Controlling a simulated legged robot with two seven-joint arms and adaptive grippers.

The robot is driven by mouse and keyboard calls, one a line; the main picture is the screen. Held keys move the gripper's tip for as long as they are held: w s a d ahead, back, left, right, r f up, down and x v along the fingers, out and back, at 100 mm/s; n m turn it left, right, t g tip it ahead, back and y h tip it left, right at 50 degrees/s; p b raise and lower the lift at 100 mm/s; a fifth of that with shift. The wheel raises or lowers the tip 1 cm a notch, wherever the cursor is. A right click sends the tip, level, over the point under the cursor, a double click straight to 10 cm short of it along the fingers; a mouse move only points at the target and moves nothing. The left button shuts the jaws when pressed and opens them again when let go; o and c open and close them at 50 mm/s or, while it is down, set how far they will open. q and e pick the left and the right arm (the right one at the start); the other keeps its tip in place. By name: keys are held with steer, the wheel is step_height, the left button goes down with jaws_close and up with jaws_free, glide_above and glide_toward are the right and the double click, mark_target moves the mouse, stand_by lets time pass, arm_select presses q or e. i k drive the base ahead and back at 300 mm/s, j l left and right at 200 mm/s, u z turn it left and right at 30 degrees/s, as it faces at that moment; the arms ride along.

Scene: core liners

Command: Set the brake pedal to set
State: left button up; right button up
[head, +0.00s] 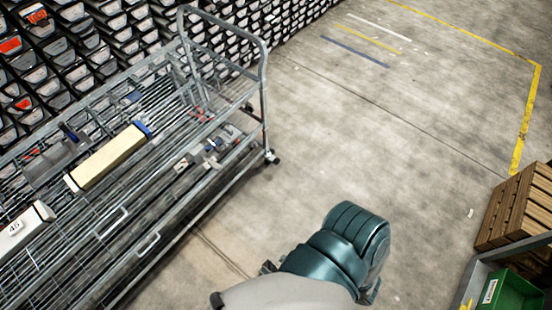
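The wire cart (262,85) stands at the left, with a looped metal handle at its far end. No gripper fingers show.
On the cart lie a long cream box (108,157) and a white item marked 45 (22,228). Racks of bins (90,40) fill the back left. Wooden crates (520,207) and a green bin (510,292) are at right. The middle floor is clear.

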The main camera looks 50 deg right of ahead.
mark_target(275, 160)
steer(key=z, duration=1.55)
steer(key=i+l+u, duration=0.1)
steer(key=u, duration=0.3)
steer(key=l+u, duration=0.1)
steer(key=u, duration=0.3)
steer(key=i+l+u, duration=0.15)
steer(key=u, duration=0.3)
steer(key=l+u, duration=0.2)
steer(key=u, duration=0.2)
steer(key=l+u, duration=0.15)
steer(key=u, duration=0.25)
steer(key=l+u, duration=0.1)
steer(key=l, duration=0.4)
steer(key=k+l+u, duration=0.15)
steer(key=l, duration=0.3)
steer(key=l+u, duration=0.1)
steer(key=l, duration=0.4)
steer(key=k+l+u, duration=0.1)
steer(key=l, duration=0.4)
steer(key=k+l+u, duration=0.15)
steer(key=l, duration=0.3)
steer(key=k+l+u, duration=0.1)
steer(key=l, duration=0.35)
